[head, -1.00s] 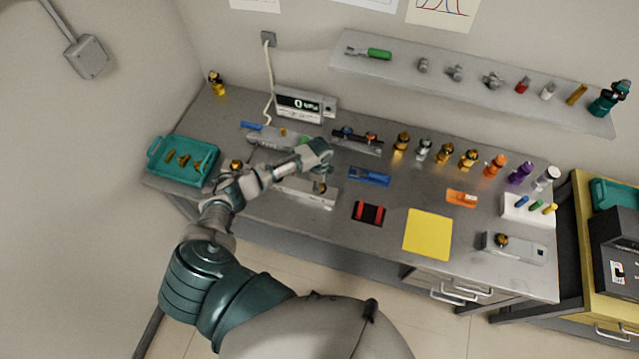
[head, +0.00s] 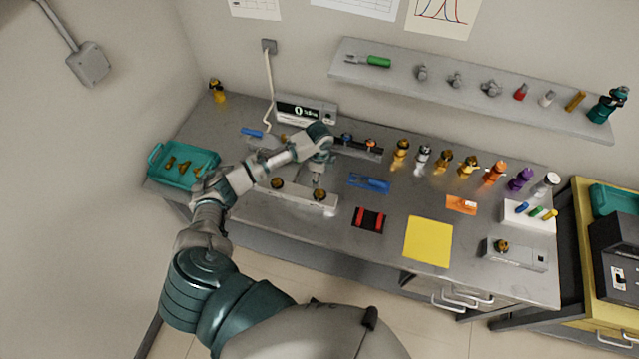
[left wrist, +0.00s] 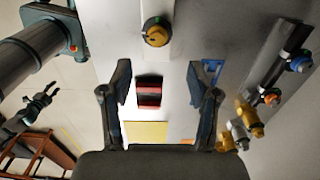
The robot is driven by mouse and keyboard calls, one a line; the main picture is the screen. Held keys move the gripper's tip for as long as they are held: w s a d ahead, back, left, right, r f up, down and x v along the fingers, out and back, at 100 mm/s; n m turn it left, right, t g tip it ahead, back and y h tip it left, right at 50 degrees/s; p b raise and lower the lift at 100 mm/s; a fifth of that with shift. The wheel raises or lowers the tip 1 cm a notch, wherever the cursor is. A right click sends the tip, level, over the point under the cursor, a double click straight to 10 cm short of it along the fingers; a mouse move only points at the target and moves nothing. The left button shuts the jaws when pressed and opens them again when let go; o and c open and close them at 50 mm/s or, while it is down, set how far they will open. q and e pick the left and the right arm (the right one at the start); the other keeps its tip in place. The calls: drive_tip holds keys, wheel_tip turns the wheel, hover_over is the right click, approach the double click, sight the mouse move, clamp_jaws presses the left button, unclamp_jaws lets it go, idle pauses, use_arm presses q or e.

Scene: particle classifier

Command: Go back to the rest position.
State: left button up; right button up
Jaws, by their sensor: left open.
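My left arm reaches in from the left over the bench in the head view. Its gripper (head: 317,180) points down near the right end of a long pale block (head: 292,196). A brass-topped knob (head: 277,183) shows on the block, and another (head: 319,194) is just below the gripper. In the left wrist view the gripper (left wrist: 160,98) has its two dark fingers wide apart with nothing between them. A knob (left wrist: 157,32) on the block lies beyond the fingertips. A small dark gripper (left wrist: 42,100), apparently my right one, shows at the left there; its jaws are unclear.
A teal tray (head: 212,158) with brass pieces sits left. A blue holder (head: 369,183), red-black holder (head: 369,218) and yellow pad (head: 428,239) lie right of the arm. The front middle of the bench is fairly clear.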

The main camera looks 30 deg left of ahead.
use_arm(q)
drive_tip(key=shift+r, duration=1.2)
